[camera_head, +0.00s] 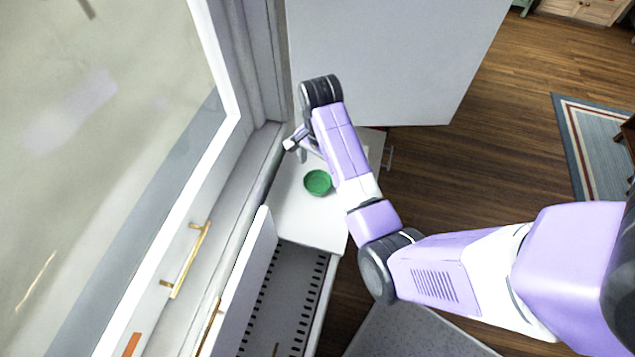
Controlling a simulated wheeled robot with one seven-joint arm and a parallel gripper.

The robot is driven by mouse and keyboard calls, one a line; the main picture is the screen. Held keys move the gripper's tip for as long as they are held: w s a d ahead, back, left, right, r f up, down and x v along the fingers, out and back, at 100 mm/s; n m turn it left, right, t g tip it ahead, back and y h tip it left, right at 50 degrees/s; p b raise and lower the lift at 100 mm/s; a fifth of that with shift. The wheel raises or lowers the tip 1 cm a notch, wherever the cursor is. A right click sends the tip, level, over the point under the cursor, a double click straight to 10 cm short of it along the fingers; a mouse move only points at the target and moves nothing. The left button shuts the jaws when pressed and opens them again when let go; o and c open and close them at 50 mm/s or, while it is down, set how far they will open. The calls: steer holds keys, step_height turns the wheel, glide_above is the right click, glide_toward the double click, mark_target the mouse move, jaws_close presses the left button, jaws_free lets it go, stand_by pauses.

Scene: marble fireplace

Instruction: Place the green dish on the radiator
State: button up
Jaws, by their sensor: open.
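The green dish (318,182) is a small round bowl-like dish. It sits upright on a white top (312,225) beside the window sill. My gripper (302,146) is above and just to the upper left of the dish, apart from it in the picture. It is open, and I see nothing in it. My forearm passes close by the dish's right side. A long white body with rows of dark slots (291,296), at the lower middle just below the white top, looks like the radiator; I cannot be sure.
A window frame with a gold handle (188,262) runs along the left. A white upright panel (247,285) stands along the slotted body's left side. A large pale panel (390,60) is beyond my gripper. Wooden floor (490,130) and a striped rug (590,140) lie at right.

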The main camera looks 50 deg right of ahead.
mark_target(318, 184)
steer(key=f, duration=0.6)
steer(key=shift+w+a+f+p, duration=0.1)
steer(key=shift+w+f+p, duration=0.1)
steer(key=shift+f+p, duration=0.2)
steer(key=shift+c, duration=0.4)
steer(key=shift+r, duration=0.15)
steer(key=c, duration=1.5)
